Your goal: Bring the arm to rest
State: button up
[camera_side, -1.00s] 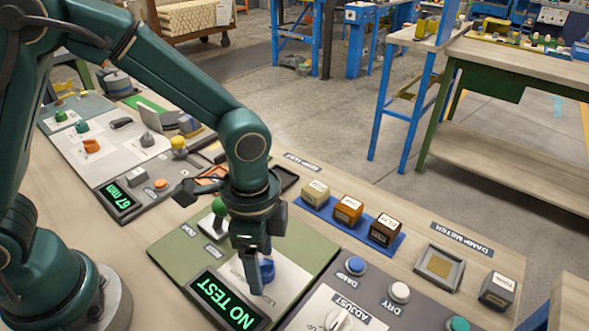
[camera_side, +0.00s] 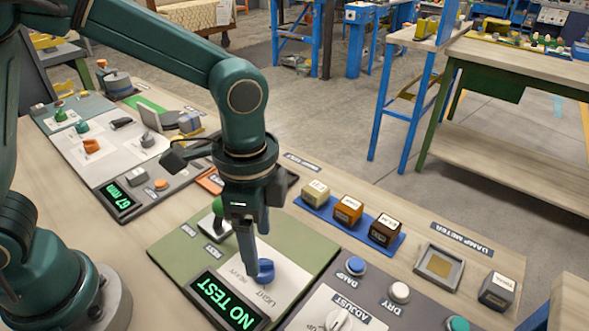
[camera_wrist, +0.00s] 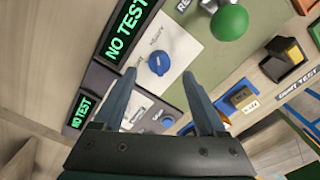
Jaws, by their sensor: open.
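My gripper (camera_side: 246,243) points down above the green panel (camera_side: 183,254) in the side view. It is open and empty. In the wrist view its two fingers (camera_wrist: 158,82) stand apart, with a blue knob (camera_wrist: 159,63) seen between and beyond their tips. The knob (camera_side: 265,271) sits on a white plate marked LIGHT and HEAVY, just below and right of the fingers in the side view. Whether a finger touches it, I cannot tell. A display (camera_side: 229,300) on the panel reads NO TEST. A green ball-topped part (camera_wrist: 229,22) stands near the knob, partly hidden by my gripper in the side view.
Three wood blocks (camera_side: 348,209) stand on a blue strip behind the panel. The damp meter (camera_side: 438,266) and a grey block (camera_side: 498,290) are at the right. Blue and white buttons (camera_side: 399,292) sit on a grey panel. Another panel with a 67 mm display (camera_side: 118,200) lies to the left.

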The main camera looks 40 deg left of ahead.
jog(key=a+r+n+t, duration=0.4)
jog(key=a+r, duration=0.3)
jog(key=r, duration=0.2)
jog(key=s+a+n+t, duration=0.1)
jog(key=s+a+n, duration=0.3)
jog(key=s+n, duration=0.3)
jog(key=shift+f+n+t, duration=0.2)
jog(key=shift+n+t, duration=0.1)
jog(key=shift+n, duration=0.1)
